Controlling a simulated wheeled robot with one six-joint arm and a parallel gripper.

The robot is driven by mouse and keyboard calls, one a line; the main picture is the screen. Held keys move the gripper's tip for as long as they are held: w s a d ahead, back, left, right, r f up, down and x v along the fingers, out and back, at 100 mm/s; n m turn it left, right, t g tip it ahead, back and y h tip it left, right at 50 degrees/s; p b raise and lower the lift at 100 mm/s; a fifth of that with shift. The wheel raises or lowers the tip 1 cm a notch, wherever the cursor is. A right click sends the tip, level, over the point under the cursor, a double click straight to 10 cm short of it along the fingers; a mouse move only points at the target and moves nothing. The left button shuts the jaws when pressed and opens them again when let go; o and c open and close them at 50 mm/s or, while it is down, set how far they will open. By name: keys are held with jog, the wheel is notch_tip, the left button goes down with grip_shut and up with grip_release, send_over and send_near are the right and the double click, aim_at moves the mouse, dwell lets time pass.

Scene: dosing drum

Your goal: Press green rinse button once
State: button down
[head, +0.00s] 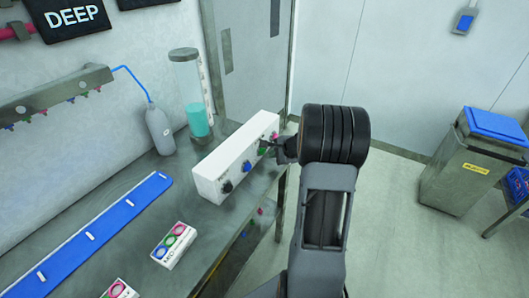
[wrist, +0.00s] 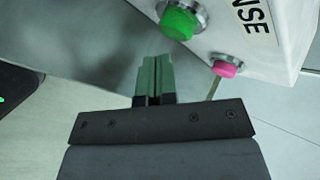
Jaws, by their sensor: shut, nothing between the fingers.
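A white control box (head: 215,172) stands on the grey bench. The green button (wrist: 180,20) sits in a metal ring on its face, beside a label of which "NSE" shows in the wrist view. My gripper (wrist: 154,58) is shut and empty, its fingertips just below the green button in the wrist view. A small gap shows between them there; I see no contact. In the head view, my gripper (head: 278,147) is close to the box face near its far end and partly covers the buttons there.
A pink button (wrist: 226,68) is close by, right of the fingertips. A dark knob (head: 227,187) is on the box's nearer end. A clear cylinder (head: 185,75) with teal liquid and a grey bottle (head: 160,130) stand behind. The floor to the right is clear up to the bin (head: 465,175).

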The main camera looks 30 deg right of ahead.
jog(key=shift+w, duration=0.1)
jog(key=shift+w+a, duration=0.2)
jog(key=shift+w, duration=0.1)
jog(key=shift+w+a, duration=0.25)
jog(key=shift+w, duration=0.15)
dwell(1.0)
jog(key=shift+s+d+b, duration=0.1)
jog(key=shift+s+b, duration=0.05)
jog(key=shift+b, duration=0.15)
jog(key=shift+s+d, duration=0.35)
jog(key=shift+s, duration=0.3)
jog(key=shift+s+d+b, duration=0.3)
jog(key=shift+s+d, duration=0.1)
jog(key=shift+s, duration=0.35)
jog(key=shift+s+d+b, duration=0.3)
jog(key=shift+s+d, duration=0.1)
jog(key=shift+s, duration=0.35)
jog(key=shift+s+d+b, duration=0.3)
jog(key=shift+s+d, duration=0.1)
jog(key=shift+s, duration=0.35)
